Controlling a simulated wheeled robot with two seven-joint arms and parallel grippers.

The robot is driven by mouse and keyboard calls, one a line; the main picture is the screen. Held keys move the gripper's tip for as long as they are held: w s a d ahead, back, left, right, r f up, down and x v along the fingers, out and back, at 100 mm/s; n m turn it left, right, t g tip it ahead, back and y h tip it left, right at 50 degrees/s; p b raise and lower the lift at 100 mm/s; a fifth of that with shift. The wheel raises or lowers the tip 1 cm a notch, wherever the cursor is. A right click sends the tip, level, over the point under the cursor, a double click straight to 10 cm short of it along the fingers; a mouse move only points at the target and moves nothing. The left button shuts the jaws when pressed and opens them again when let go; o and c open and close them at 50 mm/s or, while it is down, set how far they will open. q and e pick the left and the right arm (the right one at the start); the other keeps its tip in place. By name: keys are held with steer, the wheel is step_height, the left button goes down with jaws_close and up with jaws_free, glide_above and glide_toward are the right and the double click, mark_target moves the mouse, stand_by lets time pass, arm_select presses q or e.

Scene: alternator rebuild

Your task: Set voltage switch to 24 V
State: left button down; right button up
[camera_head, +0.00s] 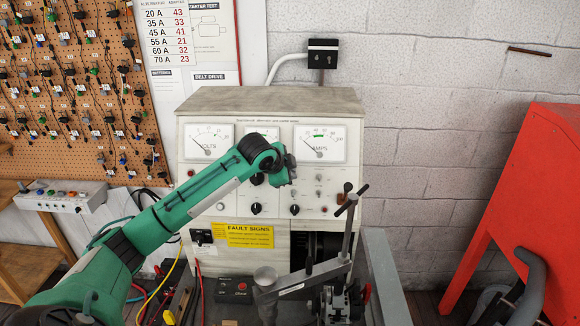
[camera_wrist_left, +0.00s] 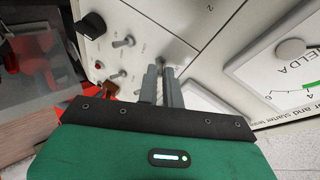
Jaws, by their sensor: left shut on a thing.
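The cream test bench panel (camera_head: 225,212) has dials, knobs and small toggle switches. My left gripper (camera_head: 290,170) reaches up to the panel, just below and left of the AMPS meter (camera_head: 320,144). In the left wrist view, my left gripper's two grey fingers (camera_wrist_left: 161,72) are close together, shut on a small switch (camera_wrist_left: 162,63) at the panel face. The fingers hide most of this switch, so its position and label cannot be read. Other metal toggles (camera_wrist_left: 124,42) stand beside it, with a black knob (camera_wrist_left: 91,25) farther off. My right gripper is not in view.
A VOLTS meter (camera_head: 208,142) is at the panel's upper left. A metal clamp with a lever (camera_head: 345,235) stands in front of the bench at lower right. A red stand (camera_head: 540,180) is at the far right. A pegboard (camera_head: 75,95) hangs at left.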

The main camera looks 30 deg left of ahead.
arm_select(q)
steer(key=shift+w+a+r+g+h+p, duration=0.1)
steer(key=shift+g+h+p, duration=0.2)
steer(key=shift+g, duration=0.1)
stand_by(0.3)
steer(key=c, duration=1.8)
jaws_free()
steer(key=shift+c, duration=0.2)
steer(key=shift+s+r+b, duration=0.3)
steer(key=shift+b, duration=0.1)
steer(key=b+v, duration=0.5)
steer(key=v, duration=0.8)
steer(key=shift+f, duration=0.1)
